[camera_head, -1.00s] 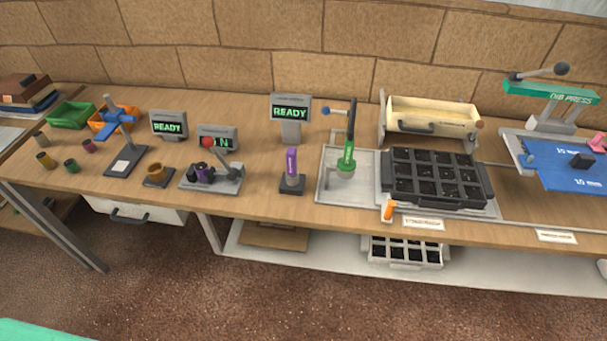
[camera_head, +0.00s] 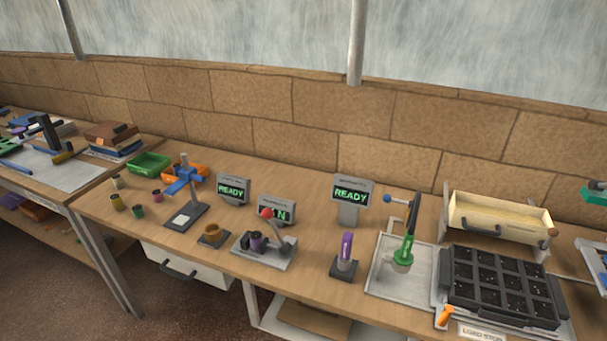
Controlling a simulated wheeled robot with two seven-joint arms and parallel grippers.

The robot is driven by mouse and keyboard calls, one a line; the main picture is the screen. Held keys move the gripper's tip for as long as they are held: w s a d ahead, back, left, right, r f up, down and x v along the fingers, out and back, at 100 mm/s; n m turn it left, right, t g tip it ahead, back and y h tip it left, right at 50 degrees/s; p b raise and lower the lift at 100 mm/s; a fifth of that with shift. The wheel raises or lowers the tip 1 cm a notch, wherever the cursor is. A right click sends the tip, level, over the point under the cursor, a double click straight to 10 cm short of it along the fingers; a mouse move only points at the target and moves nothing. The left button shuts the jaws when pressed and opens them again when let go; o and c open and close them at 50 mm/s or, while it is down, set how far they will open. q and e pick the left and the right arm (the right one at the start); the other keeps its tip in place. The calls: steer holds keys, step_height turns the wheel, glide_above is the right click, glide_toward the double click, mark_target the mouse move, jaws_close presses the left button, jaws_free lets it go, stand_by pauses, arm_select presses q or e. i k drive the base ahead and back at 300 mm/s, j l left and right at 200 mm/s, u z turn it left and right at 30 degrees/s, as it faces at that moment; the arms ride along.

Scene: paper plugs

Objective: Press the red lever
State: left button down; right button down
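The red lever is a short grey arm with a red ball knob (camera_head: 267,213) at its top, in the middle of the camera_head view. It stands on a small grey base (camera_head: 264,250) on the wooden bench (camera_head: 300,269). A dark purple cup-like piece (camera_head: 256,241) sits on the base next to the lever. A small screen (camera_head: 276,211) stands right behind the knob, its text partly hidden by it. Neither of my grippers shows in the view.
A brown cup (camera_head: 213,233) on a dark pad and a blue-armed stand (camera_head: 185,183) are left of the lever. A purple-handled tool (camera_head: 345,248), a green-handled press (camera_head: 404,249) and a black cell tray (camera_head: 500,286) are to the right. Bare bench lies around the base.

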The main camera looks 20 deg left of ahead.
mark_target(267, 214)
steer(key=i+u, duration=0.15)
steer(key=u, duration=0.25)
steer(key=i+l+u, duration=0.1)
steer(key=u, duration=0.35)
steer(key=i, duration=0.05)
